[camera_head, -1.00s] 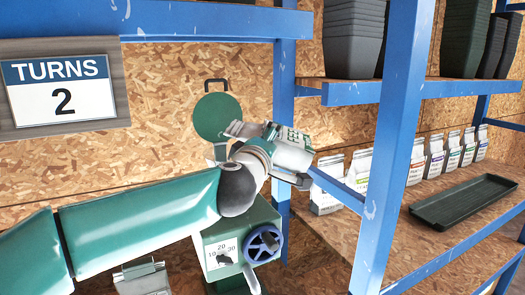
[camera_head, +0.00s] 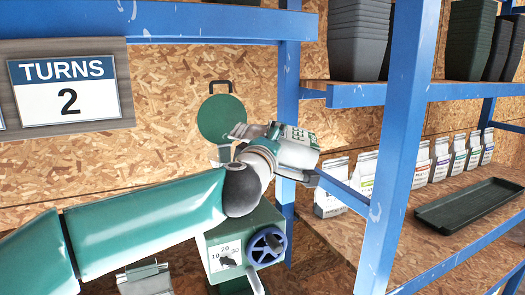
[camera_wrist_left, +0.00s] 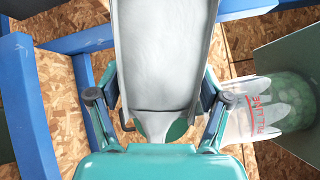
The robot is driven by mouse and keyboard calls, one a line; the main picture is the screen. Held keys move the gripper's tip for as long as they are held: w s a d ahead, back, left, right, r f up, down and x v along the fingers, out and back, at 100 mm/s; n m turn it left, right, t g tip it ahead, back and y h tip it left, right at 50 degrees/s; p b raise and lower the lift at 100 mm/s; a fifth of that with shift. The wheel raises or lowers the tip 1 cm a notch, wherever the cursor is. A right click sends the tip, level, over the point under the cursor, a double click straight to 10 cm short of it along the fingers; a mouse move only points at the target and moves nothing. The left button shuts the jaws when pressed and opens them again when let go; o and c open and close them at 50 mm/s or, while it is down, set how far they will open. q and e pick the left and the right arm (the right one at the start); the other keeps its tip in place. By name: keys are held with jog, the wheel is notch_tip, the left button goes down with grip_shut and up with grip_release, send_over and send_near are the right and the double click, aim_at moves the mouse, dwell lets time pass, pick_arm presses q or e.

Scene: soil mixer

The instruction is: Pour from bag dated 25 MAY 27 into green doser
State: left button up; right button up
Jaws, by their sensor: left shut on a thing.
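My left gripper (camera_head: 284,154) comes in from the left in the head view and is above the green doser (camera_head: 228,252). It is shut on a pale grey-white bag (camera_wrist_left: 165,55), which fills the middle of the left wrist view between its fingers. The bag's date cannot be read. The doser is a green box with a 10-20-30 dial, a blue handwheel (camera_head: 266,246) and a raised round green lid (camera_head: 220,119). In the wrist view, a clear container with red fill lettering (camera_wrist_left: 268,112) holds greenish matter at right. My right gripper is not in view.
Blue shelf posts (camera_head: 397,150) stand right of the gripper. Several white bags (camera_head: 440,160) line the lower shelf, with a dark green tray (camera_head: 470,217) in front. A "TURNS 2" sign (camera_head: 68,88) hangs at left. Stacked pots (camera_head: 358,40) fill the upper shelf.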

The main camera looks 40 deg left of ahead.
pick_arm(q)
jog(key=shift+r+n, duration=0.25)
jog(key=shift+n, duration=0.25)
jog(key=shift+b, duration=0.45)
jog(key=shift+d+r+n, duration=0.1)
jog(key=shift+n, duration=0.2)
jog(key=shift+r+n+b, duration=0.1)
jog(key=shift+n+b, duration=0.2)
jog(key=shift+r+n, duration=0.2)
jog(key=shift+n, duration=0.1)
dwell(0.5)
jog(key=shift+r+n+b, duration=0.15)
jog(key=shift+n+b, duration=0.15)
jog(key=shift+b, duration=0.05)
jog(key=shift+t, duration=0.3)
jog(key=shift+r+n, duration=0.25)
jog(key=shift+n, duration=0.05)
jog(key=shift+r+n, duration=0.35)
jog(key=shift+n, duration=0.15)
